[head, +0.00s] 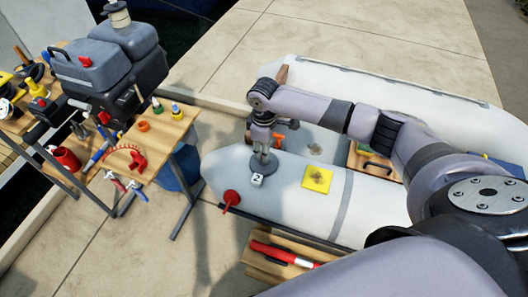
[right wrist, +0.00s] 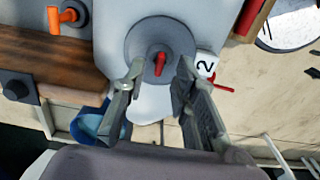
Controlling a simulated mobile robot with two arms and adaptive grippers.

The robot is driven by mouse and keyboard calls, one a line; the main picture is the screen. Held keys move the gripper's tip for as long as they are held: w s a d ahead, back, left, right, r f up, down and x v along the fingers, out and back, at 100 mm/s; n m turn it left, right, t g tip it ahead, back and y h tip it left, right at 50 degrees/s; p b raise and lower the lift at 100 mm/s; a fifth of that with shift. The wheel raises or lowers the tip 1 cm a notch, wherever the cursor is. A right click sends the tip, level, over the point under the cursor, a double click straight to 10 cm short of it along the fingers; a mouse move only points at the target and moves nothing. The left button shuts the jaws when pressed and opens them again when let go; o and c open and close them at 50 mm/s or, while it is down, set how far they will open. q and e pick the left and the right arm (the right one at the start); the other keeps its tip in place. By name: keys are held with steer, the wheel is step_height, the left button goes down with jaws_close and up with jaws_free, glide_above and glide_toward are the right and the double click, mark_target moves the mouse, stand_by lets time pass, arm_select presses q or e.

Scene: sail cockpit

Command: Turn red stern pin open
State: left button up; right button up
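A small red pin (right wrist: 160,63) stands in the middle of a round grey valve disc (right wrist: 146,38) on the grey boat tube (head: 290,185). A white tag marked 2 (right wrist: 205,65) is beside the disc; it also shows in the head view (head: 257,180). My right gripper (right wrist: 160,70) points down over the valve, its two fingers apart, one on each side of the pin. I cannot tell whether either finger touches it. In the head view my right gripper (head: 263,160) hides the pin. My left gripper is not in view.
A red fitting (head: 231,198) is at the tube's near end. A yellow pad (head: 317,178) lies on the tube right of the gripper. An orange handle (right wrist: 68,15) is near the wooden board (right wrist: 60,60). A workbench with tools (head: 165,135) stands left.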

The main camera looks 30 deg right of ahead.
steer(key=shift+f, duration=0.95)
jaws_close()
